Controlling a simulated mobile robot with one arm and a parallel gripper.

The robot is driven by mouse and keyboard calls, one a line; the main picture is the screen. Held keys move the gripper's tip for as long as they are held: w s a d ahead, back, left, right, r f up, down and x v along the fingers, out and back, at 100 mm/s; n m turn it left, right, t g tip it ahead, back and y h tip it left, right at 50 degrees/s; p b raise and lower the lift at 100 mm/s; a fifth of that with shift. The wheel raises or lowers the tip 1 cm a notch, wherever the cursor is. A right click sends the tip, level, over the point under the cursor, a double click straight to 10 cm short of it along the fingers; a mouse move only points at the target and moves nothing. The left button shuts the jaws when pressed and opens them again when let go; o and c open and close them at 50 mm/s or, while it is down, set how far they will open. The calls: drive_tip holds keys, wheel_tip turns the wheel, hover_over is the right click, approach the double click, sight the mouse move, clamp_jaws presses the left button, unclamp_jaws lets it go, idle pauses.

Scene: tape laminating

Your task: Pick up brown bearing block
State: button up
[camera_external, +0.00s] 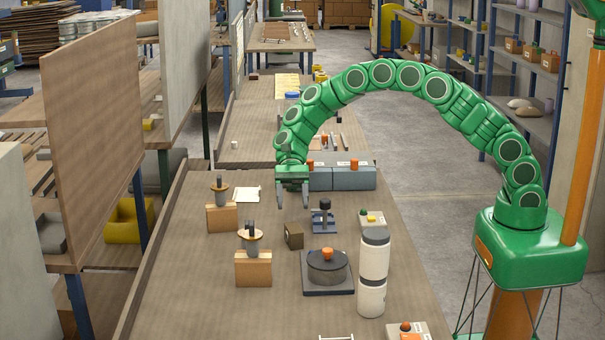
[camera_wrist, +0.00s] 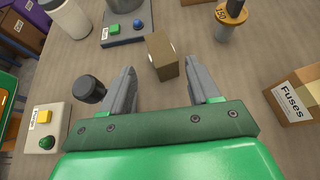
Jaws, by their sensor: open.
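The brown bearing block (camera_external: 294,236) is a small dark brown block on the workbench, near the middle. In the wrist view the block (camera_wrist: 162,56) lies ahead of my gripper, near the gap between the fingers and turned at a slight angle. My gripper (camera_external: 293,200) hangs above and behind the block in the external view, fingers pointing down. Its two grey fingers are spread apart with nothing between them. They look clear of the block.
Wooden boxes (camera_external: 253,268) with upright tools stand left of the block. A small press (camera_external: 323,220) stands close at right. A round pot on a dark plate (camera_external: 327,272) and a white bottle (camera_external: 372,300) stand nearer. The left bench strip is clear.

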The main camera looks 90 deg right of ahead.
sight(293, 227)
drive_tip(key=shift+x, duration=3.9)
drive_tip(key=shift+w, duration=0.1)
clamp_jaws()
